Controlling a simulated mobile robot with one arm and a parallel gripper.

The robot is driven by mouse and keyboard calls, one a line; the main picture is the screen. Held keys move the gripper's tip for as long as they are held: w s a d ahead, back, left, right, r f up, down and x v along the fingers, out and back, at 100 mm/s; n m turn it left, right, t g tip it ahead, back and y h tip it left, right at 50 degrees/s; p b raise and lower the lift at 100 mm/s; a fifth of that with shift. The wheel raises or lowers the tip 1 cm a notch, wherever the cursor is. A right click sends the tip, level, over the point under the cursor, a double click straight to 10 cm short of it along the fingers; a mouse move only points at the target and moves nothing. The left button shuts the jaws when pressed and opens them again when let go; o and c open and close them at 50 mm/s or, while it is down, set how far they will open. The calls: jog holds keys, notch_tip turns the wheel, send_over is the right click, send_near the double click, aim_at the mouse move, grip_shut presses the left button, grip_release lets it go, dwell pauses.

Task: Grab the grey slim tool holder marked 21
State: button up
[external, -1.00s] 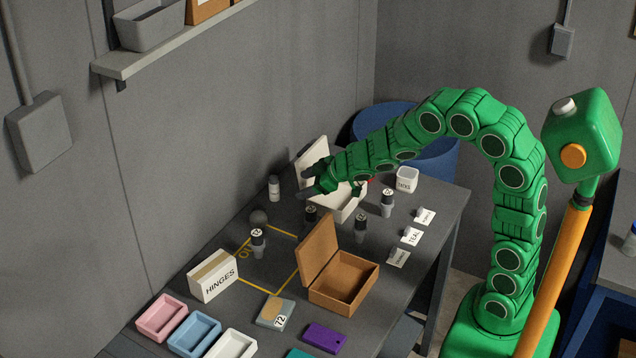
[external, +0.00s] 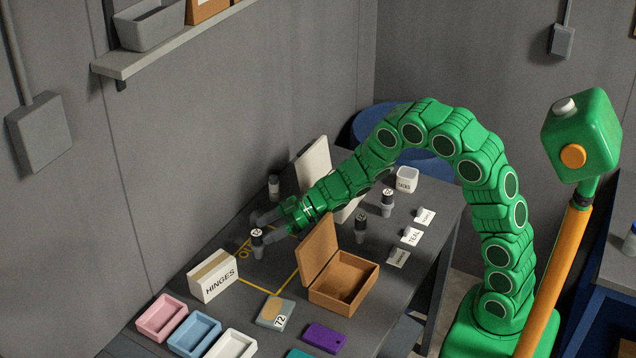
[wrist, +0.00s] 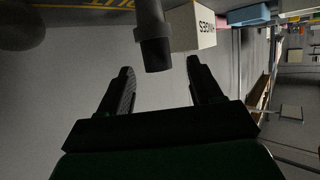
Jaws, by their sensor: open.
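A slim tool holder (external: 257,243) with a black top and a grey lower part stands upright near the yellow outline. The number on its top is too small to read surely. My gripper (external: 262,227) is open and low over the table, with its fingertips close to this holder. In the wrist view, a slim holder (wrist: 153,45) shows just beyond and between the two fingertips (wrist: 160,68), with nothing gripped. Two similar holders stand farther right, one by the wooden box (external: 361,228) and one behind it (external: 387,203).
The HINGES box (external: 213,276) stands just left of the near holder. An open wooden box (external: 343,287) is to the right of my gripper. A grey jar (external: 273,188) stands behind by the wall. Pink, blue and white trays lie in front.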

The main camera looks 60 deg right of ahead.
aim_at(252, 243)
jog(key=shift+f+x, duration=0.1)
jog(key=shift+x, duration=1.4)
jog(key=shift+f+x, duration=0.15)
jog(key=shift+x, duration=1.35)
jog(key=shift+d, duration=0.2)
jog(key=shift+c, duration=0.3)
grip_shut()
